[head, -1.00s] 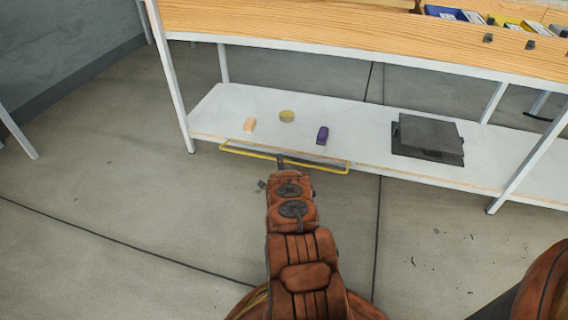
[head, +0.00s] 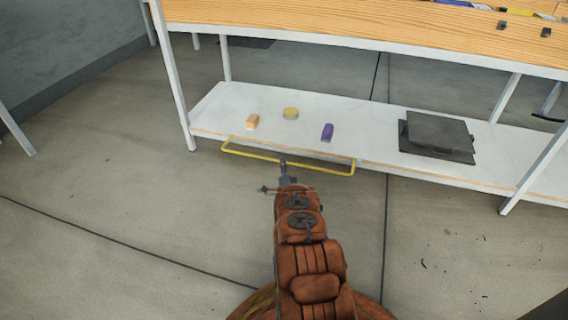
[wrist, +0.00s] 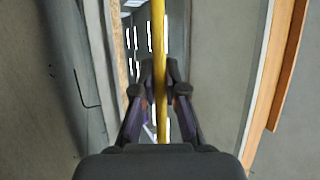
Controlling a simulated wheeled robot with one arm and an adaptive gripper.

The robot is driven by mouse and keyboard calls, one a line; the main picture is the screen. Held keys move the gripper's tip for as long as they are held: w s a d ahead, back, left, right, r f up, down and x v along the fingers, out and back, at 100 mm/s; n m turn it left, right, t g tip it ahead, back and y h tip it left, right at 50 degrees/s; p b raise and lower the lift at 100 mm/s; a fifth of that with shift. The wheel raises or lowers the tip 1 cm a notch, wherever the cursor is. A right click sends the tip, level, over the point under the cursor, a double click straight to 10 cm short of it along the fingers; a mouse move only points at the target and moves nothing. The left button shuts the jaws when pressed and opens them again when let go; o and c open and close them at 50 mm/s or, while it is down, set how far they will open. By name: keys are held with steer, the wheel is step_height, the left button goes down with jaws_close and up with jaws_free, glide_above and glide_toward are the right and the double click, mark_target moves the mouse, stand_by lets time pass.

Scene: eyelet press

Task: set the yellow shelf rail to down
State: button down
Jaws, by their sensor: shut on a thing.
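The yellow shelf rail (head: 250,156) is a thin bar with bent ends along the front edge of the low white shelf (head: 365,160). Its long bar stands out in front of the shelf edge and looks a little below it. My gripper (head: 283,162) is at the middle of the bar, reaching in from the front. In the wrist view the rail (wrist: 158,25) runs between the two fingers of my gripper (wrist: 159,75), which are closed around it. The exact contact at the fingertips is small and dark.
On the shelf lie an orange block (head: 252,122), a yellow round piece (head: 291,113), a purple block (head: 327,132) and a dark flat box (head: 438,135). A wooden tabletop (head: 350,28) is above. Table legs (head: 174,80) flank the shelf. The floor in front is clear.

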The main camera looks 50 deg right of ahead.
steer(key=shift+r, duration=0.1)
steer(key=c, duration=1.2)
jaws_free()
